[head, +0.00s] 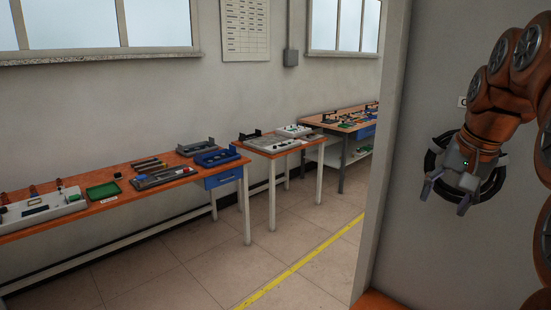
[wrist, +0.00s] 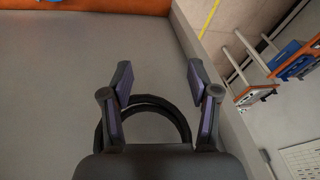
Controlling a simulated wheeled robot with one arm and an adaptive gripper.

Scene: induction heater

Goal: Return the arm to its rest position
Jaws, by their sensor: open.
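My arm, orange with grey joint caps, is folded at the right of the head view. My gripper (head: 446,198) hangs at its end, in front of a pale grey panel (head: 430,265). It points down and is clear of the tables. In the wrist view my gripper (wrist: 159,82) has its two dark fingers spread apart with nothing between them. A black ring (head: 431,165) shows around the gripper's base. It also shows behind the fingers in the wrist view (wrist: 150,101); I cannot tell what it belongs to.
An orange-topped workbench (head: 120,198) with a green tray (head: 103,191), a blue bin (head: 216,157) and tools runs along the left wall. A smaller table (head: 270,148) and another bench (head: 345,117) stand beyond. The tiled floor with a yellow line (head: 300,264) is clear.

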